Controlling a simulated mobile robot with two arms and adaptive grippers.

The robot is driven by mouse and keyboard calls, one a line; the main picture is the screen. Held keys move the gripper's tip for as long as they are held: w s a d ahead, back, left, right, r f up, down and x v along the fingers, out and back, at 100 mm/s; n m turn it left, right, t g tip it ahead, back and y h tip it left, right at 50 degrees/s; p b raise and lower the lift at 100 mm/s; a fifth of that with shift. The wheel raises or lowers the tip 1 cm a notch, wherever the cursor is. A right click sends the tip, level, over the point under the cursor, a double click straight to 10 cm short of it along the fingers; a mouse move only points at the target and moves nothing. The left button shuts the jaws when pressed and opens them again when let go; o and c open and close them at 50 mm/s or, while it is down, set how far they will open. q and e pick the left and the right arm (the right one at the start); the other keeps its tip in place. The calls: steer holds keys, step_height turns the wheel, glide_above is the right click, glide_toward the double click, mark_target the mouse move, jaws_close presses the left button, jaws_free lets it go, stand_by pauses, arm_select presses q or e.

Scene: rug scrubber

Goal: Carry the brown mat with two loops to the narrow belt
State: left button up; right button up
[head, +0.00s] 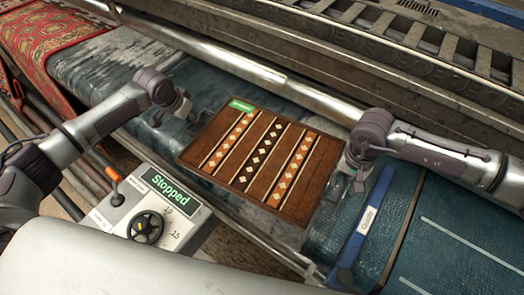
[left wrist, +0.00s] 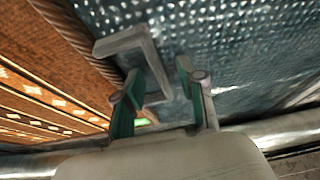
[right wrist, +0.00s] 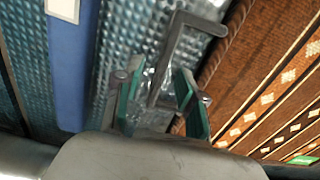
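The brown mat (head: 262,160), patterned with dark and cream stripes and diamonds, lies flat on a wet teal belt surface (head: 215,85). A grey loop stands at its left edge, in the left wrist view (left wrist: 152,65), and another at its right edge, in the right wrist view (right wrist: 168,60). My left gripper (head: 172,112) is open, with part of the left loop between its green-padded fingers (left wrist: 155,92). My right gripper (head: 358,172) is open, with part of the right loop between its fingers (right wrist: 155,95). I cannot tell whether the fingers touch the loops. Which belt is the narrow one is unclear.
A control box (head: 150,210) reading "Stopped" stands in front. A blue labelled bar (head: 362,228) separates the mat's area from a teal belt with white lines (head: 455,240) at right. A metal roller (head: 265,80) runs behind the mat. A red rug (head: 50,38) lies far left.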

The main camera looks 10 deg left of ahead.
arm_select(q)
steer(key=shift+c, duration=0.2)
arm_select(e)
steer(key=shift+c, duration=0.2)
arm_select(q)
jaws_close()
arm_select(e)
jaws_close()
arm_select(q)
steer(key=shift+r, duration=0.1)
arm_select(e)
steer(key=shift+r, duration=0.1)
